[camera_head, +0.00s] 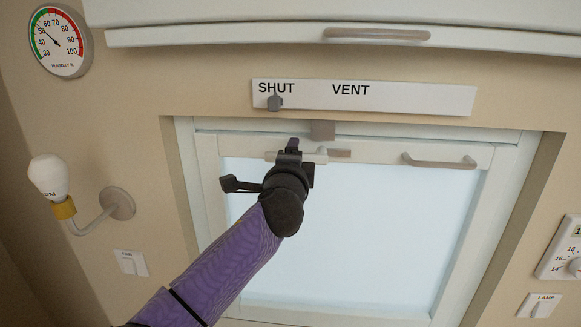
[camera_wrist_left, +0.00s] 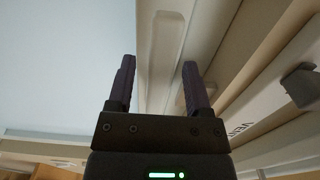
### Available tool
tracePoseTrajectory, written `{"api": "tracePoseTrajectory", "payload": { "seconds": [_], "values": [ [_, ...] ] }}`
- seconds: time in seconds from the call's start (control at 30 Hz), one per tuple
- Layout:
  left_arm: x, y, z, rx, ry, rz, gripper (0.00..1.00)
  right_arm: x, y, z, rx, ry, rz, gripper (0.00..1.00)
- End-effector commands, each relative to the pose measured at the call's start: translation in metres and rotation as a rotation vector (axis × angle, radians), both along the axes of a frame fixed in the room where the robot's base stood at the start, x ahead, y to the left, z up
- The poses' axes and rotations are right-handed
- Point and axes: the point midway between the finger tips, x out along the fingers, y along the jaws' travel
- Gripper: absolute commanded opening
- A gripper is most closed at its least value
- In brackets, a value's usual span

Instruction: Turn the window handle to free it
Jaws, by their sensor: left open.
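The window (camera_head: 330,240) has a pale frame and a bright pane, and sits in a recess in the wall. A pale window handle (camera_head: 320,156) lies roughly level on its top rail, partly hidden behind my left gripper. My left gripper (camera_head: 293,146) is at the top rail in front of this handle. In the left wrist view its fingers (camera_wrist_left: 160,72) are open, and a long pale bar (camera_wrist_left: 167,45), seemingly the handle, lies ahead between them. I cannot tell whether a finger touches it. My right gripper is in neither view.
A grey block (camera_head: 323,130) sits on the frame above. A second bar handle (camera_head: 440,162) is on the rail at right. A lamp (camera_head: 50,180) juts out at left; a cabinet (camera_head: 480,38) overhangs the top.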

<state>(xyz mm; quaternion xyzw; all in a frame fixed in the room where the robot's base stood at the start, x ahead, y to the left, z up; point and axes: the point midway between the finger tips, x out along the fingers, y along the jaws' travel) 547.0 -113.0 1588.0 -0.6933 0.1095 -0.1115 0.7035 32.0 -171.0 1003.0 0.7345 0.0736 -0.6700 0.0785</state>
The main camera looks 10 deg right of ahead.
Motion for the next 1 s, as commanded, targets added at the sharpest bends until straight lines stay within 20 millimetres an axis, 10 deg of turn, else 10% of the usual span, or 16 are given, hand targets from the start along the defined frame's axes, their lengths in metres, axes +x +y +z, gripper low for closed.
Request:
{"api": "tracePoseTrajectory", "payload": {
  "seconds": [0.53, 1.0],
  "values": [
    [-0.080, 0.027, -0.003, 0.001, 0.001, 0.000, 0.65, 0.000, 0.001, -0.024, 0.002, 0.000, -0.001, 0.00],
    [-0.090, 0.033, -0.010, -0.027, 0.038, 0.005, 0.65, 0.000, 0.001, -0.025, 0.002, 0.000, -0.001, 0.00]
  ]
}}
